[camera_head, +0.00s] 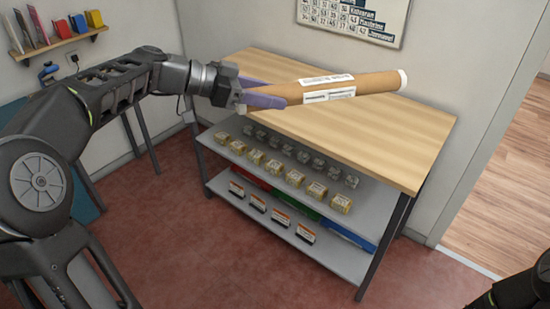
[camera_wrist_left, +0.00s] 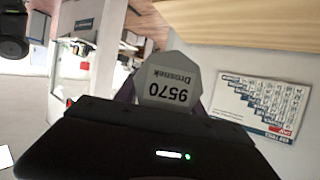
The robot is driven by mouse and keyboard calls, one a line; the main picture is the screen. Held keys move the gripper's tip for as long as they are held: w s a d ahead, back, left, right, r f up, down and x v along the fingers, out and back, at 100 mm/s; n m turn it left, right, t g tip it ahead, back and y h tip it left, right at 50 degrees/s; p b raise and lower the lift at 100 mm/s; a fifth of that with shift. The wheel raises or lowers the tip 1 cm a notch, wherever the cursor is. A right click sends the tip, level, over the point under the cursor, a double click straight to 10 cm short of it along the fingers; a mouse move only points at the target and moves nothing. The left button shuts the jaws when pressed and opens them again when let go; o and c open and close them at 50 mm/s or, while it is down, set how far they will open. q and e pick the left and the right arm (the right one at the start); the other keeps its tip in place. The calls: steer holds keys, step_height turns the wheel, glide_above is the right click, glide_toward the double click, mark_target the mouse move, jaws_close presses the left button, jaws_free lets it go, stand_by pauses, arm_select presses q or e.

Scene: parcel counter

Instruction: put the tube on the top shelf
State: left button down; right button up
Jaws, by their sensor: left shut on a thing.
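A long brown cardboard tube (camera_head: 370,86) with a white end cap and white labels is held sideways over the bench. My left gripper (camera_head: 276,94), with purple fingers, is shut on the tube near its left end. The tube looks raised above the wooden top (camera_head: 350,135) of the bench. In the left wrist view the tube's near end (camera_wrist_left: 168,86) shows a white cap reading "9570 Drosnek". Below the wooden top are a grey upper shelf (camera_head: 245,168) and a grey lower shelf (camera_head: 335,260). My right gripper is out of view.
Several small boxes (camera_head: 295,178) stand in rows on the upper shelf. Several orange and white boxes (camera_head: 281,217) stand on the lower shelf, with red, green and blue items behind. The wooden top looks bare. A printed sign (camera_head: 352,18) hangs on the wall behind.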

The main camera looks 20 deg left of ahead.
arm_select(q)
steer(key=s+r+n+t+y+p, duration=0.1)
steer(key=s+r, duration=0.3)
steer(key=r, duration=0.8)
steer(key=s+d+r+n+t+y+p, duration=0.1)
steer(key=s+r, duration=0.4)
steer(key=r, duration=0.7)
steer(key=s+r+n+t+y+p, duration=0.1)
steer(key=s+r, duration=0.3)
steer(key=r, duration=0.8)
steer(key=shift+s+d+n+y+p, duration=0.15)
steer(key=shift+n+y+p, duration=0.15)
steer(key=shift+n+p, duration=0.3)
